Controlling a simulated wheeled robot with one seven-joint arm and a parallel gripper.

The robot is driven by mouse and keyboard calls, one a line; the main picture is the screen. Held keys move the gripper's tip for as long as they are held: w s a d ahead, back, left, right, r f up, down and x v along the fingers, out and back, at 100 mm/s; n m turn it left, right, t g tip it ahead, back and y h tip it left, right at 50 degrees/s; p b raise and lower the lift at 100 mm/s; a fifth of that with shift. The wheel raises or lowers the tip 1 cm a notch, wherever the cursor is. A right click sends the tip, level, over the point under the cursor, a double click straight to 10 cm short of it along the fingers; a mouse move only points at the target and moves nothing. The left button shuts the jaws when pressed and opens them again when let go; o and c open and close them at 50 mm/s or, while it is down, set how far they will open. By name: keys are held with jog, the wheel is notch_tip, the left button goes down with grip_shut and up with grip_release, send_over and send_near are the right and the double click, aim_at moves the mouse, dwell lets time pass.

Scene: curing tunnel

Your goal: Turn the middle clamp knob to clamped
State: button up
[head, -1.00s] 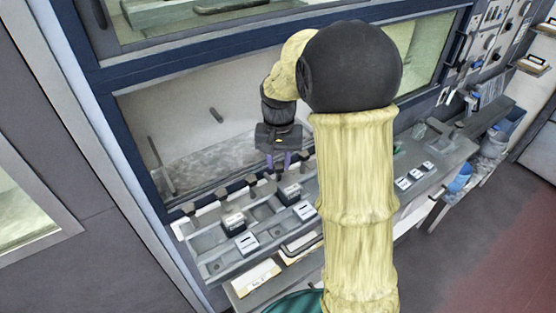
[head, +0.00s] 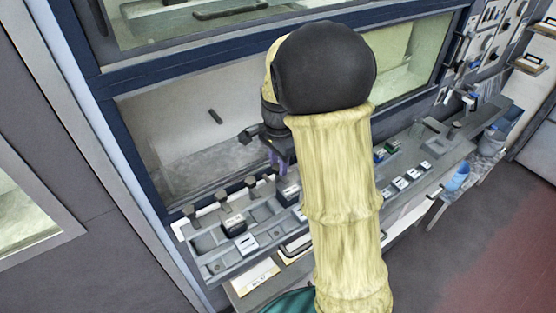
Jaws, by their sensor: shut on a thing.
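A row of dark clamp knobs stands along the back of the grey bench panel (head: 212,268). Three show to the left of my gripper: the far-left knob (head: 189,211), another knob (head: 221,195) and a third knob (head: 250,182). My gripper (head: 277,165) points down over the row just right of these, its purple fingers close together. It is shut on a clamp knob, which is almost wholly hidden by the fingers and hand. My arm covers the panel to the right, so I cannot count the whole row or read the knob's setting.
Small dark blocks with white labels (head: 234,226) sit on the panel in front of the knobs. A glazed window (head: 185,125) rises close behind the knobs. More white-labelled blocks (head: 399,183) and a blue container (head: 457,178) are at the right. Open floor lies at the lower right.

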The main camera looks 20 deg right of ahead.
aim_at(278, 166)
jog(key=shift+m, duration=0.5)
jog(key=o, duration=1)
notch_tip(278, 166, up, 18)
jog(key=b, duration=0.3)
jog(key=shift+f, duration=0.25)
jog(key=shift+a, duration=0.1)
